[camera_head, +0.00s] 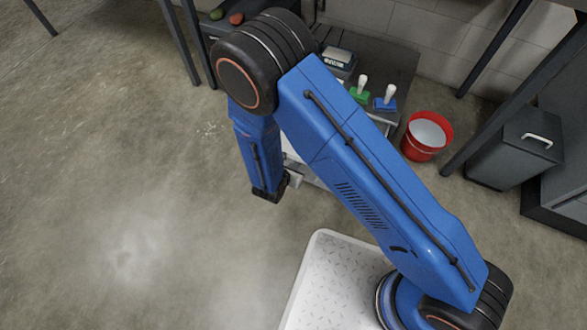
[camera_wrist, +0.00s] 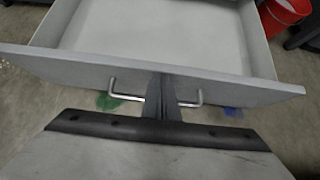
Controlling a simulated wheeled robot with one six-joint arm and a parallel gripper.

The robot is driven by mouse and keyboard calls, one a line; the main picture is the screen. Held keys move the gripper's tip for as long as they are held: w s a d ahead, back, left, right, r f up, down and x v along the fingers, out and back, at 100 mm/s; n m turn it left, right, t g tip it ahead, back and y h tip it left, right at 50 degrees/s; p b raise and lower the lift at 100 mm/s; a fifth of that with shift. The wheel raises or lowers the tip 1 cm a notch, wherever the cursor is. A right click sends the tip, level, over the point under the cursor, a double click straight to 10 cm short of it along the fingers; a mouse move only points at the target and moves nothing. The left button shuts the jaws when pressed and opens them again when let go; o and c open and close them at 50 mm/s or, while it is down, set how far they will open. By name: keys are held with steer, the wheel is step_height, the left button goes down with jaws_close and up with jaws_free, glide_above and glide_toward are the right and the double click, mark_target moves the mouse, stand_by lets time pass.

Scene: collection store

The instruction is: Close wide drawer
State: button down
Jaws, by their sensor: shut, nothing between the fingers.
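The wide drawer (camera_wrist: 160,30) is pulled out and looks empty in the wrist view. Its grey front panel (camera_wrist: 60,66) crosses the picture, with a metal bar handle (camera_wrist: 113,94) on its outer face. My gripper (camera_wrist: 164,92) is shut and empty, its fingers in front of the middle of the handle and hiding that part. I cannot tell whether the fingers touch the panel. In the head view my gripper (camera_head: 270,192) points down beside the drawer, which my arm mostly hides.
A red bucket (camera_head: 428,136) stands right of the dark-topped cabinet (camera_head: 385,60). A dark bin (camera_head: 515,148) stands farther right. Open floor (camera_head: 120,200) lies left.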

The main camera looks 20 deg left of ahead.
steer(key=w+d, duration=0.2)
steer(key=w, duration=2.8)
steer(key=shift+w+d, duration=0.2)
steer(key=shift+w, duration=0.15)
steer(key=shift+s, duration=0.1)
